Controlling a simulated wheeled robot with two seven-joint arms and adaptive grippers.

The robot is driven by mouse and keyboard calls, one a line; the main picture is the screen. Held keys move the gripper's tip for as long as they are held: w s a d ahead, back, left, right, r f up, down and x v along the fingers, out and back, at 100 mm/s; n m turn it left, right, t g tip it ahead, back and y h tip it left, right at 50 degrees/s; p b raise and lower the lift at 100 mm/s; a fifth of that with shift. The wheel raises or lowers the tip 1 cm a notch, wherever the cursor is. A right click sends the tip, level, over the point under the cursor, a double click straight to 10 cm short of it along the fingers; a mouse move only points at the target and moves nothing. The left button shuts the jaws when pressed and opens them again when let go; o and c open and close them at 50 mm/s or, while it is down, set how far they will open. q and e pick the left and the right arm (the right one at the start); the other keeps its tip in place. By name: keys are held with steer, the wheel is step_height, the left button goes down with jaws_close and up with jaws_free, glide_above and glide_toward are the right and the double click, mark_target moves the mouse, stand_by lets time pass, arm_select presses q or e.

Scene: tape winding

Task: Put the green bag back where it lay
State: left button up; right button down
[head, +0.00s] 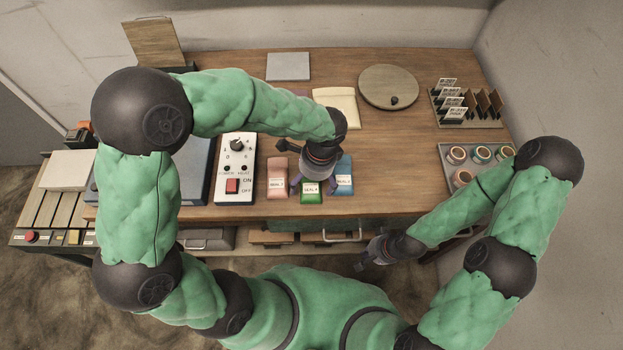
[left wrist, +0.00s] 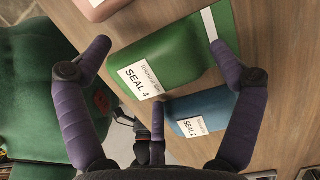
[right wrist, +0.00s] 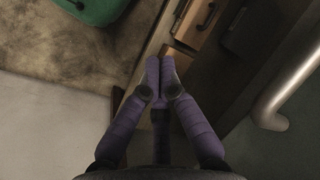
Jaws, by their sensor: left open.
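The green bag (head: 311,194), labelled SEAL 4, lies near the table's front edge between a pink bag (head: 277,176) and a blue bag (head: 345,172). My left gripper (head: 311,183) is just above the green bag, pointing down. In the left wrist view the green bag (left wrist: 178,58) shows between the spread fingers (left wrist: 158,48), with the blue SEAL 2 bag (left wrist: 203,107) beside it. The left gripper is open; I cannot tell if a finger touches the bag. My right gripper (head: 362,262) is empty and shut, in front of the table. Its fingertips (right wrist: 161,62) meet.
A control box (head: 236,165) with a red switch stands left of the bags. A cream pouch (head: 335,108), a round board (head: 389,87) and a grey square (head: 288,66) lie behind. A card rack (head: 466,107) and a cup tray (head: 464,180) are at right.

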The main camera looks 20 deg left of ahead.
arm_select(q)
step_height(320, 180, up, 12)
steer(key=d+p, duration=0.1)
steer(key=p, duration=0.9)
steer(key=shift+w+d, duration=0.3)
